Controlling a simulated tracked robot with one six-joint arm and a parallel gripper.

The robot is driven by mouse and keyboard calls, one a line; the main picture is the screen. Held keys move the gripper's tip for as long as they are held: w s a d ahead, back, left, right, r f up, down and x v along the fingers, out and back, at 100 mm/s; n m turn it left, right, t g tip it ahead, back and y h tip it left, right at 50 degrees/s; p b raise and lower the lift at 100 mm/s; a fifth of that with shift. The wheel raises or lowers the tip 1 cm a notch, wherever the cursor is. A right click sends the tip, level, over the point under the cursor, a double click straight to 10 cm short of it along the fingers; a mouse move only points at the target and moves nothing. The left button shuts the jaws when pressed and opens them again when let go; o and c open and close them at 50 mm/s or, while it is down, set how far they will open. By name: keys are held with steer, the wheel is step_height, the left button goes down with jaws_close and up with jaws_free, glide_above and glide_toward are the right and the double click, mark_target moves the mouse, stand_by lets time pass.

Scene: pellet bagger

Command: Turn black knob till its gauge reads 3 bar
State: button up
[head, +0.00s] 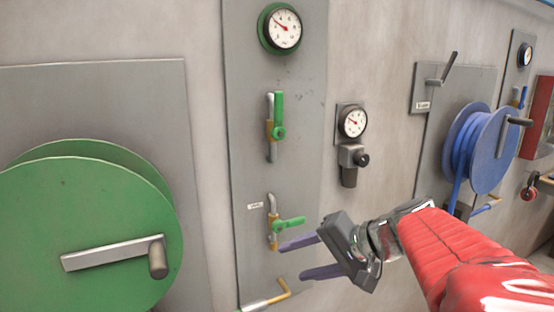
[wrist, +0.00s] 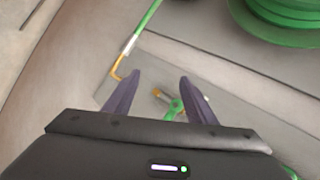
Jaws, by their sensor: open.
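The black knob (head: 362,160) sticks out from the regulator body below a small round gauge (head: 352,122) on the wall, right of the tall grey panel. The gauge has a white face and a red needle; its numbers are too small to read surely. My gripper (head: 294,258) is open and empty, below and left of the knob, in front of the lower part of the grey panel. In the wrist view my gripper (wrist: 160,90) points at the lower green-handled valve (wrist: 174,106). The knob is not in the wrist view.
The grey panel (head: 308,160) holds a larger green-rimmed gauge (head: 284,28), an upper green-handled valve (head: 278,116) and a brass elbow pipe (head: 284,288). A green reel (head: 90,205) stands left, a blue hose reel (head: 490,150) right. Bare wall surrounds the regulator.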

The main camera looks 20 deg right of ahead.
steer(key=s+a+f+n+g+h, duration=0.3)
steer(key=s+a+f+n+h, duration=0.2)
steer(key=s+a+f+n, duration=0.3)
steer(key=s+a+n, duration=0.2)
steer(key=s+a, duration=0.1)
steer(key=s, duration=0.1)
steer(key=shift+s+a+h, duration=0.15)
steer(key=shift+s+h, duration=0.15)
